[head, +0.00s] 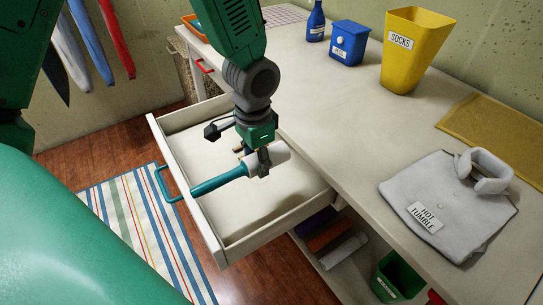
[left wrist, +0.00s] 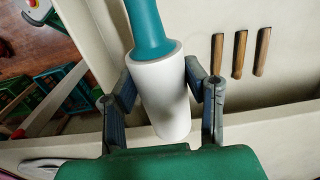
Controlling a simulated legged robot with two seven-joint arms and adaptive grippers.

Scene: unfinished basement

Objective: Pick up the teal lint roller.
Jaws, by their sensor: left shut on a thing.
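The lint roller has a teal handle (head: 220,181) and a white roll (head: 279,153). It is over the open drawer (head: 222,238) in the head view; I cannot tell if it touches the drawer's bottom. My left gripper (head: 258,160) comes from above and is shut on the roller. In the left wrist view the white roll (left wrist: 165,105) lies between the two dark fingers of the left gripper (left wrist: 163,85), with the teal handle (left wrist: 148,25) pointing to the top. My right gripper is not in view.
Three wooden pegs (left wrist: 240,54) lie beside the roller in the left wrist view. The drawer has a teal handle (head: 166,184). The worktop (head: 340,115) holds a yellow socks bin (head: 414,50), a blue box (head: 348,42) and a folded grey shirt (head: 450,200). Its middle is clear.

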